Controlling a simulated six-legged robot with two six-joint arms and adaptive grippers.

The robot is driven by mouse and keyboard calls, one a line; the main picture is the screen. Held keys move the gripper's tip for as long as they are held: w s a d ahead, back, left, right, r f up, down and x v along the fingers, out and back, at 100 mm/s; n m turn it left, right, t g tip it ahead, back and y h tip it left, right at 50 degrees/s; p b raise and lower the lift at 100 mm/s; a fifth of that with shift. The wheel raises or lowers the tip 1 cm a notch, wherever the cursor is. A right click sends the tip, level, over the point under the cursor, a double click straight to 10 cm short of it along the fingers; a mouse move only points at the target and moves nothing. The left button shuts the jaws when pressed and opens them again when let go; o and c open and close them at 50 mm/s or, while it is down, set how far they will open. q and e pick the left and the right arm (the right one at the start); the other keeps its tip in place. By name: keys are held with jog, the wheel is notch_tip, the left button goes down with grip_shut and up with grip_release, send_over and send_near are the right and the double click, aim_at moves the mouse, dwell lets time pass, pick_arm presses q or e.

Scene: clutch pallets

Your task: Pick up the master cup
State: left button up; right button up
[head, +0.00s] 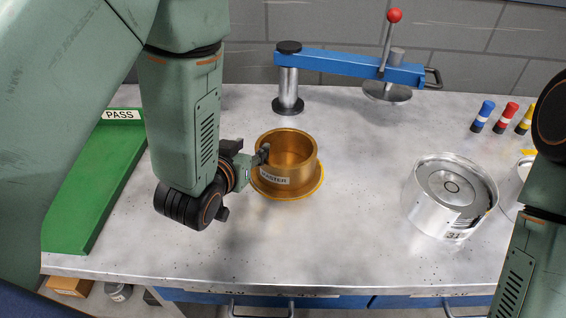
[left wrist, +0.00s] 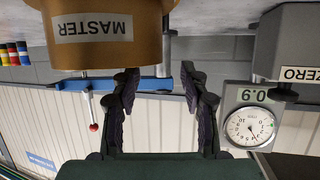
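The master cup (head: 290,168) is a golden-brown, open-topped cup with a white MASTER label and a wide base flange. It stands upright on the metal bench in the middle of the head view. It also shows upside down at the upper left of the left wrist view (left wrist: 105,52). My left gripper (head: 263,154) is at the cup's left side near its rim and covers the start of the label. In the left wrist view its dark fingers (left wrist: 160,80) are spread, with nothing clamped between them; contact with the cup cannot be told. My right gripper is outside the views.
A green PASS tray (head: 95,185) lies left. A blue swing arm (head: 345,64) with a red knob spans the back. A silver can (head: 450,195) stands right, with coloured markers (head: 506,117) behind. The left wrist view shows a dial gauge (left wrist: 249,126). Bench in front of the cup is clear.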

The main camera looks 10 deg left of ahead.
aim_at(260, 143)
pick_arm(q)
jog(key=x, duration=0.5)
jog(key=shift+d, duration=0.4)
jog(key=shift+w+a+f, duration=0.15)
jog(key=shift+w+a, duration=0.1)
jog(key=shift+a, duration=0.05)
jog(key=shift+s, duration=0.2)
jog(key=shift+d, duration=0.3)
jog(key=c, duration=0.3)
jog(key=shift+w+a, duration=0.1)
jog(key=shift+w, duration=0.1)
jog(key=c, duration=0.3)
jog(key=shift+s+a, duration=0.1)
jog(key=shift+a, duration=0.05)
grip_shut()
